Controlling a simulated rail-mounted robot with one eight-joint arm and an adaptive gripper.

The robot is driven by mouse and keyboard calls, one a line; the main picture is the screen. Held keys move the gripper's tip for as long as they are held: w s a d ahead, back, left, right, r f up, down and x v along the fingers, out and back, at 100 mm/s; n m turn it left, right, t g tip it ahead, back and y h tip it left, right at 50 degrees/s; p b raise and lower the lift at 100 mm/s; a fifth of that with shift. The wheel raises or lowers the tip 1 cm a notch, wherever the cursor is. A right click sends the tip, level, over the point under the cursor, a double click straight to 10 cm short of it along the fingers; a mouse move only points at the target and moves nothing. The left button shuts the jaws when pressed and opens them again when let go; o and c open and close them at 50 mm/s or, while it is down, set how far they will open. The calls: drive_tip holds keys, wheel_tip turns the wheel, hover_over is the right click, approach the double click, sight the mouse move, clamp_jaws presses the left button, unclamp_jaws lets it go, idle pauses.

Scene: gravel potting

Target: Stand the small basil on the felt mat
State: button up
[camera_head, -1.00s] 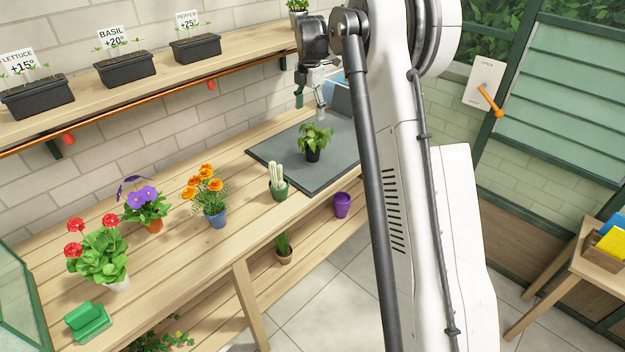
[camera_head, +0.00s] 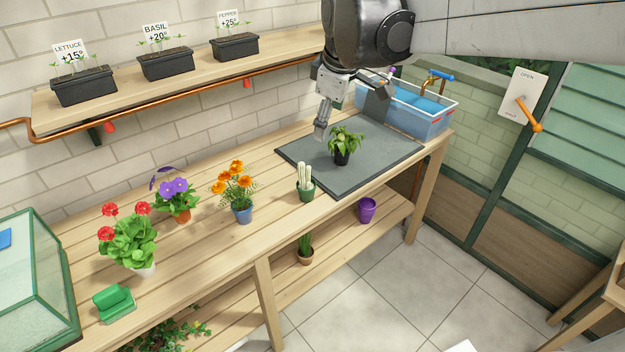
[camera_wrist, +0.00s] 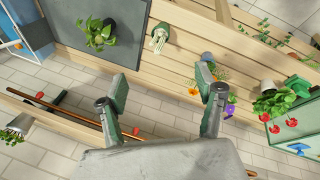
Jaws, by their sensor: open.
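The small basil (camera_head: 342,146), a leafy green plant in a black pot, stands upright on the dark grey felt mat (camera_head: 392,150) at the right end of the bench. It also shows in the wrist view (camera_wrist: 97,38), with the mat (camera_wrist: 115,62) under it. My gripper (camera_head: 324,122) hangs over the bench near the mat's back left side, up and left of the basil. In the wrist view my gripper (camera_wrist: 163,98) has its two fingers wide apart with nothing between them, and the basil lies beyond the left finger, clear of it.
A cactus (camera_head: 305,182) stands just left of the mat. Orange (camera_head: 238,190), purple (camera_head: 174,198) and red (camera_head: 128,238) flowers stand further left. A blue tub (camera_head: 425,115) is behind the mat's right end. The wall shelf (camera_head: 200,74) holds labelled black planters.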

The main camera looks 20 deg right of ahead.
drive_tip(key=s+a+f+m+t, duration=0.1)
drive_tip(key=s+a+f+m, duration=0.1)
drive_tip(key=s, duration=0.4)
drive_tip(key=s+a+f+m+t, duration=0.1)
drive_tip(key=s+a+f+m, duration=0.1)
drive_tip(key=s, duration=0.5)
drive_tip(key=s+a+f+m+t, duration=0.1)
drive_tip(key=s+a+f+m, duration=0.1)
drive_tip(key=s+m, duration=0.3)
drive_tip(key=shift+s+f+y, duration=0.3)
drive_tip(key=shift+s+f, duration=0.5)
drive_tip(key=shift+f, duration=0.1)
drive_tip(key=shift+a, duration=0.1)
